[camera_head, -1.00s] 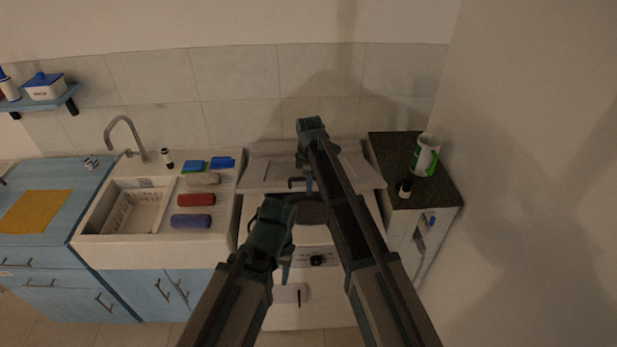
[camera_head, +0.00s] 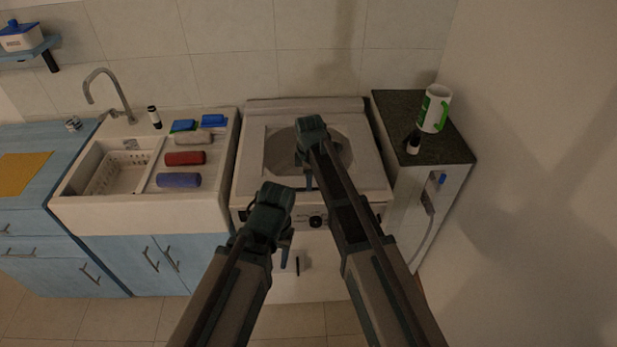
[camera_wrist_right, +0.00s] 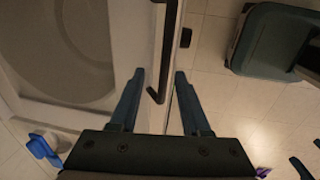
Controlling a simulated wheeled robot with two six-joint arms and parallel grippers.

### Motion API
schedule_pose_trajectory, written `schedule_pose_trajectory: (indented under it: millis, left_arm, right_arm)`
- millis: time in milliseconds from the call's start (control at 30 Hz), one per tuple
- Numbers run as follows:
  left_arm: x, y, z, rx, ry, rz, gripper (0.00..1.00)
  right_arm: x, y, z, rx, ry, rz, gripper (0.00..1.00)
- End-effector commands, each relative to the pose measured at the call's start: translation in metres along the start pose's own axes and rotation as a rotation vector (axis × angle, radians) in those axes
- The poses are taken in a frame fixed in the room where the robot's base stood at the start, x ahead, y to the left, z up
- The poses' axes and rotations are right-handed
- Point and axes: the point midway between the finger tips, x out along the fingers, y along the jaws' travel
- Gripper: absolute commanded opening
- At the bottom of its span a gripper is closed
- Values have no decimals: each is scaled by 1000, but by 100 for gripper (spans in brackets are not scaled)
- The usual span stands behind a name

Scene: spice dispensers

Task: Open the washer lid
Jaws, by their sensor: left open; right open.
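The washer (camera_head: 372,165) is a white top-loading machine in the middle of the head view. Its lid (camera_head: 275,135) has a dark round centre and appears to lie flat; my right arm covers part of it. In the right wrist view the lid (camera_wrist_right: 118,70) fills the left side, with a dark bar handle (camera_wrist_right: 168,45) along its front edge. My right gripper (camera_head: 308,183) is over the front of the washer. Its open fingers (camera_wrist_right: 160,75) are on either side of the handle's end; contact cannot be told. My left gripper (camera_head: 285,250) is open before the washer's front, apart from the lid.
A white sink (camera_head: 135,212) with sponges and rolled cloths stands left of the washer. A wall closes the right side. Floor is free before the washer.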

Motion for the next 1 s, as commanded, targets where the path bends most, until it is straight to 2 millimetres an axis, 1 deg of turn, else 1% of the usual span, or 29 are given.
schedule_pose_trajectory:
  millis: [33, 233, 1000]
  left_arm:
    - [11, 1, -1, 0, 0, 0, 50]
    - [21, 2, -1, 0, 0, 0, 50]
    - [22, 2, -1, 0, 0, 0, 50]
  right_arm:
    - [10, -4, 0, 0, 0, 9, 47]
    - [19, -7, 0, 0, 1, 36, 47]
    - [19, -7, 0, 0, 1, 43, 47]
